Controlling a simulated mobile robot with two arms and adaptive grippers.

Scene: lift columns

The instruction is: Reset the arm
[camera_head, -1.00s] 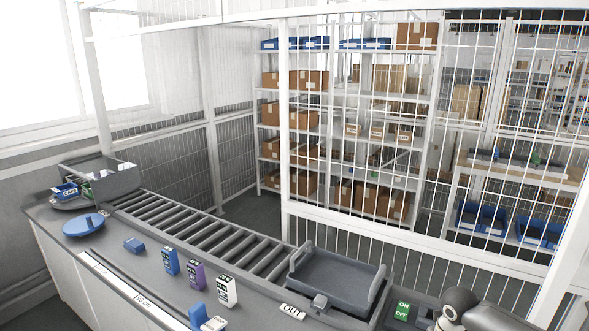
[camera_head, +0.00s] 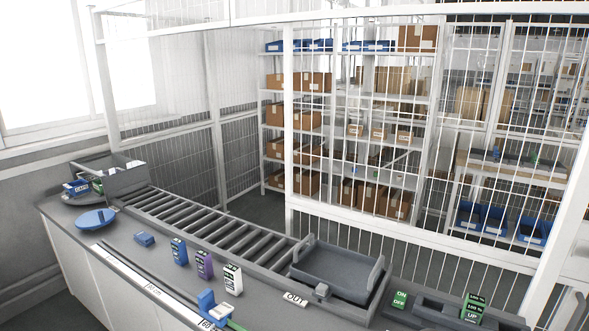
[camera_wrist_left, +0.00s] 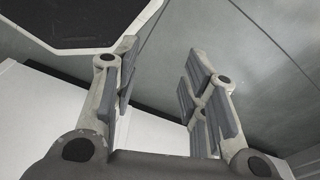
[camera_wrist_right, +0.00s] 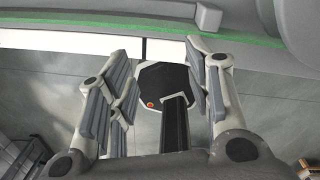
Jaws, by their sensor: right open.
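In the left wrist view my left gripper (camera_wrist_left: 160,85) has its fingers apart, with nothing between them. In the right wrist view my right gripper (camera_wrist_right: 160,82) is open and empty, with the grey floor behind its fingers.
A roller conveyor (camera_head: 220,223) runs along the counter (camera_head: 120,240), with a grey tray (camera_head: 338,272) at its near end. Blue, purple and white boxes (camera_head: 205,264) stand in front. A mesh fence (camera_head: 400,240) separates the counter from the shelves.

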